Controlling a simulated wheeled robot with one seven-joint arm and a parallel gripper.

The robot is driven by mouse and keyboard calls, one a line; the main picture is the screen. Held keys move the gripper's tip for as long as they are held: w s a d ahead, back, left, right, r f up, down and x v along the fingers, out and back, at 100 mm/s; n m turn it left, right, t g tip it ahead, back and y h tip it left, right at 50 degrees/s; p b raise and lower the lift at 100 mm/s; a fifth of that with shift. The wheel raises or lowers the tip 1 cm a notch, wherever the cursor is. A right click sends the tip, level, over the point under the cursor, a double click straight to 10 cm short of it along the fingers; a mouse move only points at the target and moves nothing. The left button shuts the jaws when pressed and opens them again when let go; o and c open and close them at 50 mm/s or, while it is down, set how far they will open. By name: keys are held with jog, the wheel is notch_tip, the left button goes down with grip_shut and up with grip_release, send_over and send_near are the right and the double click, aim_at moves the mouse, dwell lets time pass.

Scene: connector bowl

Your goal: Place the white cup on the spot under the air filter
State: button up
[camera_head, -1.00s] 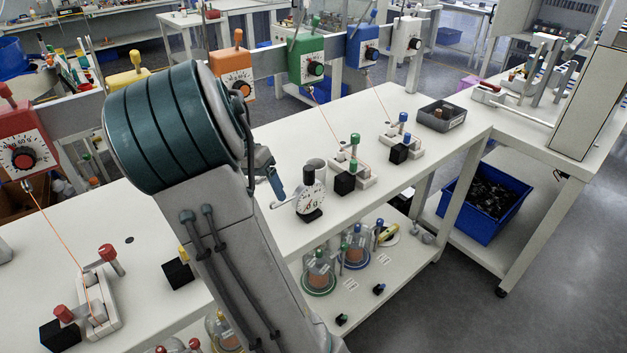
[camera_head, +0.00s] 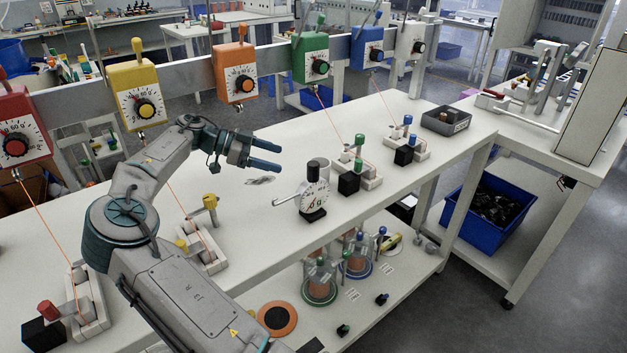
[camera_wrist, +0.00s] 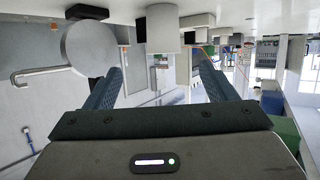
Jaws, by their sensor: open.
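I cannot make out a white cup, an air filter or a marked spot in these frames. My gripper (camera_head: 279,157) is above the white bench (camera_head: 262,222), its fingers pointing right. It is open, with nothing seen between its fingers. A white dial gauge (camera_head: 314,190) with a dark base and a side hook stands on the bench to the right of my gripper, apart from it. In the wrist view, which looks upside down, my gripper's two fingers (camera_wrist: 158,85) are spread. A grey round body with a hook (camera_wrist: 90,46) shows beyond the left finger.
Orange (camera_head: 235,73), yellow (camera_head: 138,93), green (camera_head: 312,57) and other dial boxes hang on a rail behind the bench. Thin cords run down to small fixtures (camera_head: 365,168) on the bench. Glass domes (camera_head: 320,282) stand on the lower shelf. A grey tray (camera_head: 446,120) sits at right.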

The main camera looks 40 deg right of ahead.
jog(key=shift+s+d+f+h, duration=0.1)
jog(key=shift+d+f+h, duration=0.05)
jog(key=shift+d+h, duration=0.15)
jog(key=p+x, duration=0.1)
jog(key=x, duration=1.1)
jog(key=shift+s+d+f, duration=0.1)
jog(key=shift+s+d, duration=0.15)
jog(key=shift+d, duration=0.05)
jog(key=c, duration=1.1)
jog(key=shift+r, duration=0.4)
jog(key=r, duration=0.3)
jog(key=shift+s+d+r, duration=0.1)
jog(key=shift+d+r, duration=0.1)
jog(key=shift+r, duration=0.1)
jog(key=s+d+r, duration=0.1)
jog(key=d+r, duration=0.1)
jog(key=d, duration=0.1)
jog(key=s+d+r, duration=0.1)
jog(key=d+r, duration=0.1)
jog(key=d, duration=0.2)
jog(key=s+d+r+b, duration=0.1)
jog(key=s+d+r, duration=0.1)
jog(key=d, duration=0.1)
jog(key=shift+d+r, duration=0.2)
jog(key=shift+r, duration=0.1)
